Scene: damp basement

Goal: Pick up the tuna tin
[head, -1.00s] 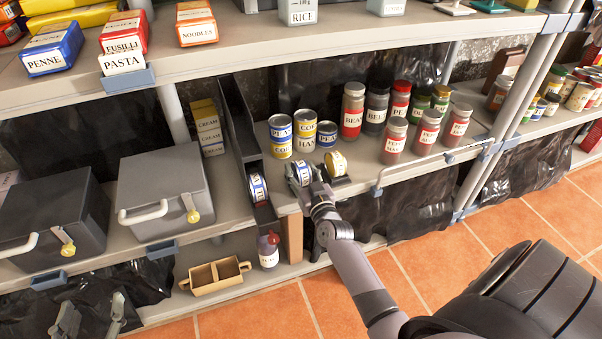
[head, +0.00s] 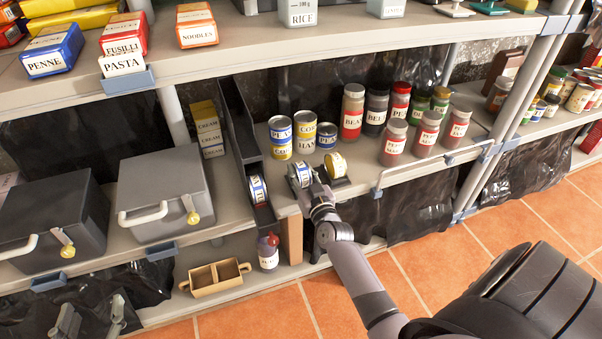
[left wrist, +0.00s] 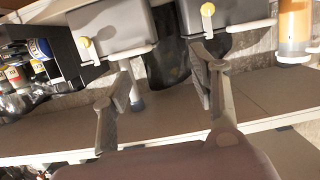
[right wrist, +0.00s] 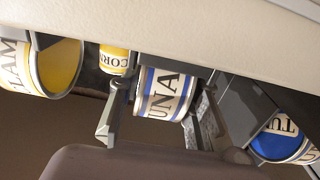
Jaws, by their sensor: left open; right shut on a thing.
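A tuna tin (head: 301,174) with a white and blue label lies on its side at the front of the middle shelf. My right gripper (head: 306,180) is shut on it. In the right wrist view the tin (right wrist: 163,94), lettered "UNA", sits between the two fingers of that gripper (right wrist: 160,100). A second tuna tin (head: 258,189) lies in the dark chute just to the left; it also shows in the right wrist view (right wrist: 280,140). My left gripper (head: 91,318) is open and empty at the lower left; its spread fingers show in the left wrist view (left wrist: 162,85).
A yellow-labelled tin (head: 336,165) lies close to the right of the held tin. Upright cans (head: 304,133) and jars (head: 353,112) stand behind. The dark chute's wall (head: 240,130) is close on the left. The upper shelf (head: 300,40) overhangs the back.

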